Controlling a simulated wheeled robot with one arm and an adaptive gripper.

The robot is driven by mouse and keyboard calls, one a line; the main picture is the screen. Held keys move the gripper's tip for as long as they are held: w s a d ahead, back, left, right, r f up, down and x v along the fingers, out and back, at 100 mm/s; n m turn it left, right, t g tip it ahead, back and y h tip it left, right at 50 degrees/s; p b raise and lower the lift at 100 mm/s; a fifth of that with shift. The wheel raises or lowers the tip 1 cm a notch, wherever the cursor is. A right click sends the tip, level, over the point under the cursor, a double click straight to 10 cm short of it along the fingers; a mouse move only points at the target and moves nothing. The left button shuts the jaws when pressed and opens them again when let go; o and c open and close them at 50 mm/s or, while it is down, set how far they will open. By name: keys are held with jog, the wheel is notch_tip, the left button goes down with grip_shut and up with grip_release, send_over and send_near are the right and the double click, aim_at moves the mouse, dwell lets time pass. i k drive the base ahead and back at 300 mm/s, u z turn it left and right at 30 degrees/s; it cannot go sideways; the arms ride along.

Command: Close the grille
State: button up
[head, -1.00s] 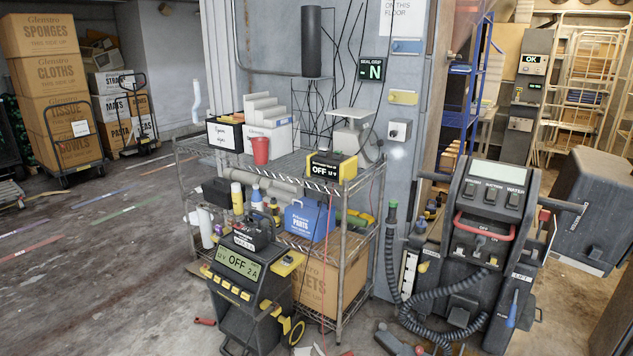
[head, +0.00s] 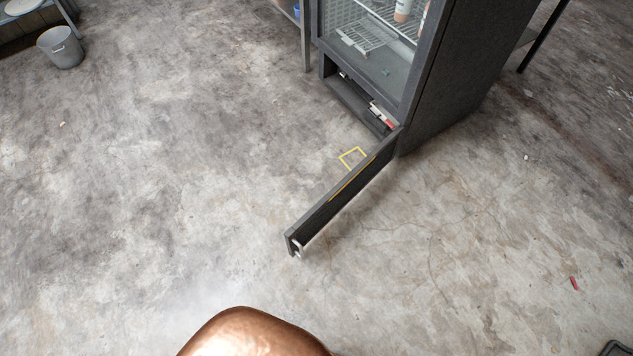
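The grille (head: 342,200) is a long, low dark panel at the base of a dark freezer cabinet (head: 455,70). It stands swung open, joined near the cabinet's front right corner and reaching out over the floor toward the lower left. A small pale piece, perhaps a catch or handle, shows at its free end. The open bay (head: 362,103) behind it is low under the glass door, with red and white items inside. My gripper is not in view. A rounded copper-coloured shape at the bottom edge is unclear.
A grey bucket (head: 60,47) stands at the upper left beside a table. A small red object (head: 574,283) lies at the right.

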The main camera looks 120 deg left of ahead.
aim_at(299, 233)
jog(key=u, duration=3.5)
jog(key=i, duration=1)
jog(key=z, duration=1)
jog(key=k, duration=1.35)
jog(key=u, duration=1.5)
jog(key=i, duration=0.55)
jog(key=z, duration=0.05)
